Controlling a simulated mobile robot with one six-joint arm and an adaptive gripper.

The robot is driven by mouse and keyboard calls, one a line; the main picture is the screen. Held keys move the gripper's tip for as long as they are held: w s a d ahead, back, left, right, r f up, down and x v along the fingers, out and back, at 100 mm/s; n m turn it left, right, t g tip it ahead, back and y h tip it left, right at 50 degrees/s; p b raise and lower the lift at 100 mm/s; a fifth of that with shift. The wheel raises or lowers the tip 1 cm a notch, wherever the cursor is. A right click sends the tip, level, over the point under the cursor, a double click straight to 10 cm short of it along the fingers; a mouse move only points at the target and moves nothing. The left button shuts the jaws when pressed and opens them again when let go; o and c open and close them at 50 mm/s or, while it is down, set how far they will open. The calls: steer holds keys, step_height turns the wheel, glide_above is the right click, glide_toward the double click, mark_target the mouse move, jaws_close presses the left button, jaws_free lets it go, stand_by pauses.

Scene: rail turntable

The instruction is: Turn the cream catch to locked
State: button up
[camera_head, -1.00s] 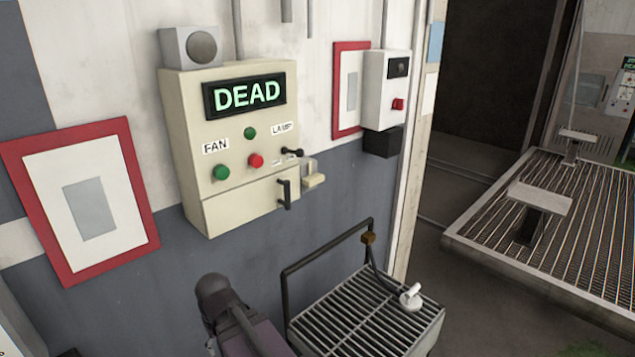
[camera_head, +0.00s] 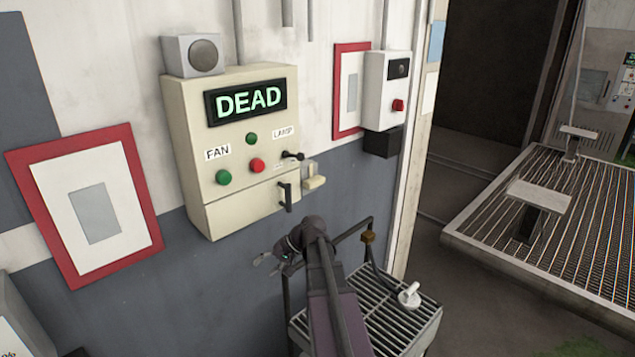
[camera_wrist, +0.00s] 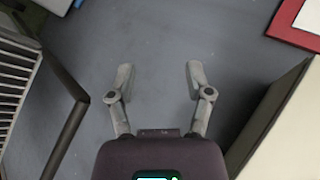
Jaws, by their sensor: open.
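The cream catch (camera_head: 314,182) sticks out low at the right edge of the cream control box (camera_head: 228,215), just right of a black handle (camera_head: 285,196). It is small here, and I cannot tell which setting it is in. The box's display (camera_head: 247,101) reads DEAD in green. My gripper (camera_head: 264,262) is below the box, to the lower left of the catch and apart from it. In the wrist view my gripper (camera_wrist: 158,80) is open and empty, its two fingers spread over grey wall. The catch is not identifiable there; part of the box (camera_wrist: 290,135) shows at right.
A black rail (camera_head: 354,229) and a grated platform (camera_head: 392,322) stand right of my arm. A red-framed panel (camera_head: 142,180) hangs left of the box. A white box with a red button (camera_head: 398,105) is further right. The wall below the box is clear.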

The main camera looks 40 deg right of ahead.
steer(key=d+r+m+t+y+p, duration=0.1)
steer(key=d+r+m+t, duration=0.2)
steer(key=d, duration=0.6)
steer(key=d+r+m+t+p, duration=0.1)
steer(key=d+r+t, duration=0.2)
steer(key=d+r, duration=0.4)
steer(key=m+t+p, duration=0.1)
steer(key=m+t, duration=0.1)
steer(key=t, duration=0.3)
glide_toward(319, 183)
steer(key=v, duration=0.4)
steer(key=shift+a+r+h, duration=0.15)
steer(key=shift+r+h, duration=0.25)
steer(key=shift+w, duration=0.15)
steer(key=x, duration=1.3)
steer(key=shift+w+a+f, duration=0.2)
steer(key=shift+w+a, duration=0.05)
steer(key=shift+w, duration=0.05)
